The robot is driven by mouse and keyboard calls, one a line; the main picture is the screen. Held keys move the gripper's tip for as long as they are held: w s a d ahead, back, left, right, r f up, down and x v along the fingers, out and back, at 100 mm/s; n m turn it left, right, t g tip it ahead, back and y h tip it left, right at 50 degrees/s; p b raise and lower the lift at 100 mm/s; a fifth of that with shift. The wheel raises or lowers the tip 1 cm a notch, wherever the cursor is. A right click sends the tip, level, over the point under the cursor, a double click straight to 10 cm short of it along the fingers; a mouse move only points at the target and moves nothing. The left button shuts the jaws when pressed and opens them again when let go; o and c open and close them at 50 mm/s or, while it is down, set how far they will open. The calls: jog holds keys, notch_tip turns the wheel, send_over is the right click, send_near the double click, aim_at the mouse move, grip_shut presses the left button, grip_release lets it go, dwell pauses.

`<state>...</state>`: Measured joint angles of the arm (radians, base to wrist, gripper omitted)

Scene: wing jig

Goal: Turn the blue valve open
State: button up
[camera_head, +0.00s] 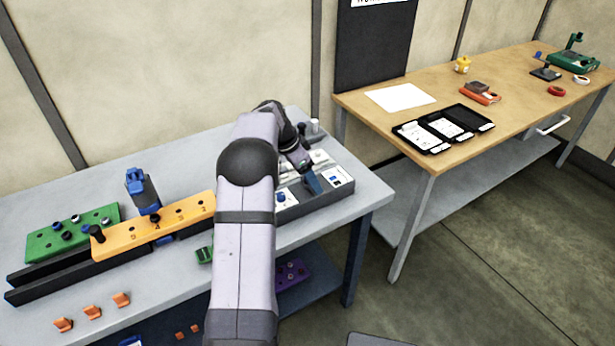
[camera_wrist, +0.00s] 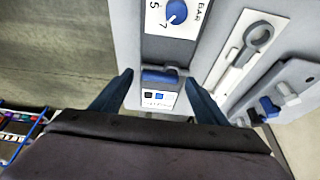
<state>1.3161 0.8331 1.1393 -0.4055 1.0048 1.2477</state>
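In the wrist view a blue bar-shaped handle (camera_wrist: 160,76), which looks like the valve, lies crosswise on the grey panel (camera_wrist: 140,54), above a small label (camera_wrist: 158,99) with black and blue squares. My gripper (camera_wrist: 159,78) is open, one finger on each side of the handle. I cannot tell whether the fingers reach down to its height, and I see no contact. In the head view my gripper (camera_head: 312,184) hangs over the right part of the panel box (camera_head: 312,205); my arm hides much of the box, and the handle cannot be made out there.
A round blue knob (camera_wrist: 176,11) with a BAR scale sits close by on the panel. A ring-ended tool (camera_wrist: 259,38) and a smaller blue lever (camera_wrist: 268,107) are to the right. An orange block (camera_head: 180,218) and a blue clamp (camera_head: 142,190) stand left of my arm.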

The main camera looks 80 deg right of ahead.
jog(key=b+v, duration=0.2)
jog(key=v, duration=0.5)
jog(key=shift+r, duration=0.2)
dwell(0.4)
jog(key=w+a+f+n+t, duration=0.1)
jog(key=w+a+n, duration=0.55)
jog(key=a, duration=0.45)
jog(key=w+a+f+n+t+y+b, duration=0.1)
jog(key=w+a+f+n, duration=0.1)
jog(key=w+a+n, duration=0.55)
jog(key=w+a+f+n+t, duration=0.1)
jog(key=w+a+n, duration=0.3)
jog(key=w+a, duration=0.7)
jog(key=s+a+f+n+y, duration=0.1)
jog(key=s+a+f+n, duration=0.2)
jog(key=a, duration=0.6)
jog(key=s+a+f+n+p, duration=0.1)
jog(key=s+a+n, duration=0.25)
jog(key=a, duration=0.55)
jog(key=s+a+f+n+y, duration=0.1)
jog(key=s+a+f+n, duration=0.15)
jog(key=s+a, duration=0.45)
notch_tip(320, 180, up, 17)
jog(key=w+a+p, duration=0.2)
jog(key=p, duration=1.4)
jog(key=shift+f, duration=0.2)
